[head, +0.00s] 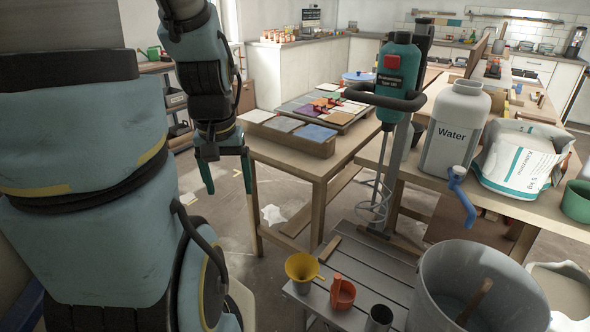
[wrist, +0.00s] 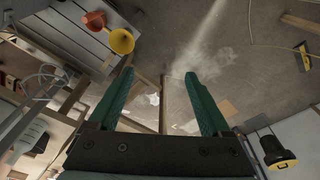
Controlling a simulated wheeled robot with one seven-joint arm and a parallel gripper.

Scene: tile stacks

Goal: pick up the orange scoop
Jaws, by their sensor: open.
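The orange scoop (head: 342,292) stands on a low grey slatted table (head: 362,262) at the bottom middle of the head view, between a yellow funnel (head: 302,268) and a dark cup (head: 379,318). In the wrist view the orange scoop (wrist: 95,22) is at the top left, partly hidden behind the yellow funnel (wrist: 121,42). My gripper (head: 226,190) is open and empty, with green fingers pointing down. It hangs over the floor, left of and above the low table, well apart from the scoop. The open fingers also show in the wrist view (wrist: 160,82).
A large grey bucket (head: 420,290) stands right of the scoop. A green mixer (head: 397,85) with a whisk rises behind the low table. A wooden table (head: 322,160) with tile stacks stands behind my gripper. A water jug (head: 452,135) and a bag (head: 518,158) are at right.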

